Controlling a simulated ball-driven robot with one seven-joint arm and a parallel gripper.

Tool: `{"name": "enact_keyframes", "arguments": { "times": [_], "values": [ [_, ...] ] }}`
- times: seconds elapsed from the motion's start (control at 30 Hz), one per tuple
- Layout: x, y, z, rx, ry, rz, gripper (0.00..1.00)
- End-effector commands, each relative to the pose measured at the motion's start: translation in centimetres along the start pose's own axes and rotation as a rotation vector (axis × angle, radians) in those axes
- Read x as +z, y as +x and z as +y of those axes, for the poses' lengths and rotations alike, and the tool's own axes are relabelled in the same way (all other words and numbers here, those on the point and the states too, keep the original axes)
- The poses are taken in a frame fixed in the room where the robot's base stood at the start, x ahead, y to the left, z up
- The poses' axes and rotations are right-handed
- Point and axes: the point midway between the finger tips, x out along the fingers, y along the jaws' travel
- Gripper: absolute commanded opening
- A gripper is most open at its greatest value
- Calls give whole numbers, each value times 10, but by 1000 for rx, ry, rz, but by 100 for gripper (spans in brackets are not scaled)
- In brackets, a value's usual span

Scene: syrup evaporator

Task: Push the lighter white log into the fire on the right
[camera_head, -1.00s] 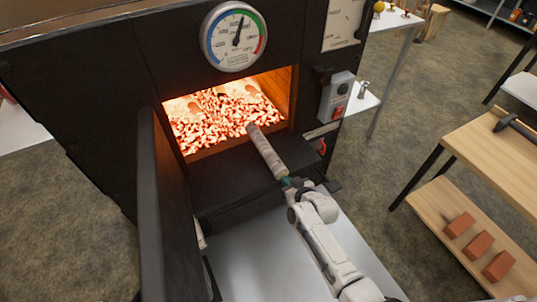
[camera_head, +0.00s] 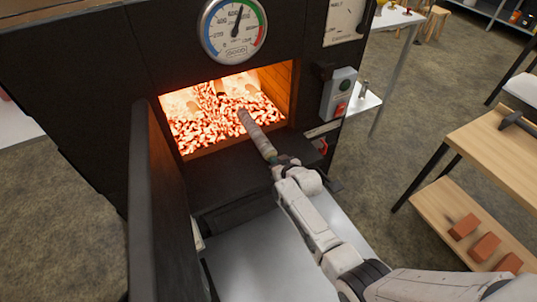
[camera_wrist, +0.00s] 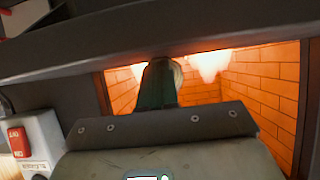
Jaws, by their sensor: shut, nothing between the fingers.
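In the wrist view my dark green gripper fingers (camera_wrist: 158,86) point into the opening. A sliver of the log's pale end (camera_wrist: 177,74) shows beside them; the rest is hidden behind my fingers.
The firebox door (camera_head: 150,205) stands open at the left. A switch box (camera_head: 338,97) is mounted right of the opening. A dark ledge (camera_head: 215,182) lies below it. A wooden shelf table (camera_head: 490,150) with bricks stands at the right.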

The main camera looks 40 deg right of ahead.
Motion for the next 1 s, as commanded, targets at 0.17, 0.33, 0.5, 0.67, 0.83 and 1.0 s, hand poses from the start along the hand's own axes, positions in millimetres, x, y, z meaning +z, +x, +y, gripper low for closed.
{"name": "enact_keyframes", "arguments": {
  "times": [0.17,0.33,0.5,0.67,0.83,1.0],
  "values": [
    [-6,17,0,-1,-1,2,0],
    [-13,30,0,-1,-1,1,0],
    [-20,41,0,0,0,2,0],
    [-23,47,0,0,0,-1,0],
    [-26,49,0,0,0,-1,0],
    [-26,49,0,0,0,-1,0]
  ]
}}
